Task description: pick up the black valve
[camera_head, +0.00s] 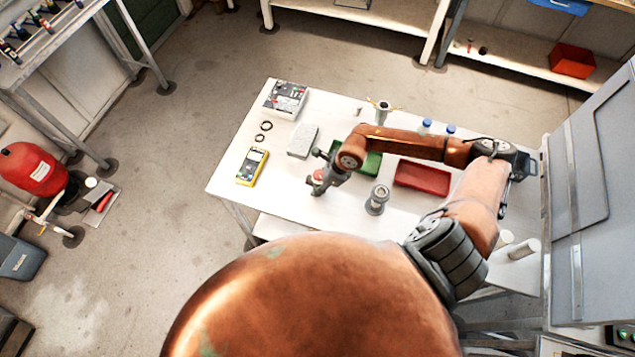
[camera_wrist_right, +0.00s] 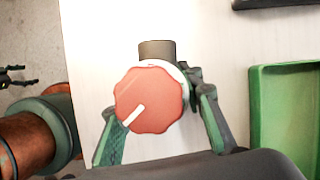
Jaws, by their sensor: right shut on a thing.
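The black valve (camera_wrist_right: 155,50) has a dark body and a round red knob with a white mark. It shows in the middle of the right wrist view, and its red knob (camera_head: 319,175) shows small in the head view. My right gripper (camera_head: 318,188) is at the valve, low over the left-middle part of the table. In the wrist view its green-padded fingers (camera_wrist_right: 160,122) are on both sides of the valve, shut on it. The knob and fingers hide most of the body, and I cannot tell whether it touches the table. My left gripper is not seen in the head view.
The white table (camera_head: 230,182) also holds a green tray (camera_head: 371,165), a red tray (camera_head: 422,178), a grey metal fitting (camera_head: 377,199), a yellow meter (camera_head: 252,167), a grey block (camera_head: 302,140) and a brass-handled fitting (camera_head: 382,111). A tall grey cabinet (camera_head: 590,200) stands close on the right.

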